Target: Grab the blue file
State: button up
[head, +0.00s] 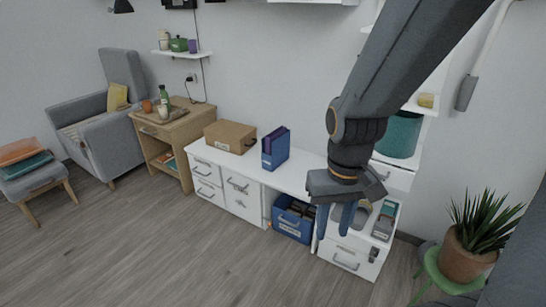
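A blue file (269,156) stands upright on the white desk (305,178). A purple-blue piece rises behind its front; I cannot tell whether it is a separate file inside it or part of it. My gripper (336,222) hangs from the arm at right of centre, pointing down. Its two fingers are apart, with nothing seen between them. In the picture it is to the right of and lower than the blue file, well apart from it. The arm hides part of the desk's right side.
A brown box (230,137) stands on the desk left of the file. A blue bin (292,220) is under the desk. Grey items (384,222) lie on the right-hand drawer unit. A potted plant (470,250) stands at the far right. The floor in front is clear.

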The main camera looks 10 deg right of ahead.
aim_at(281, 146)
jog(key=u, duration=0.55)
jog(key=i, duration=0.9)
jog(key=u, duration=0.55)
jog(key=i, duration=1)
jog(key=z, duration=0.8)
jog(key=i, duration=0.75)
jog(key=z, duration=1.05)
jog(key=i, duration=0.25)
jog(key=z, duration=0.25)
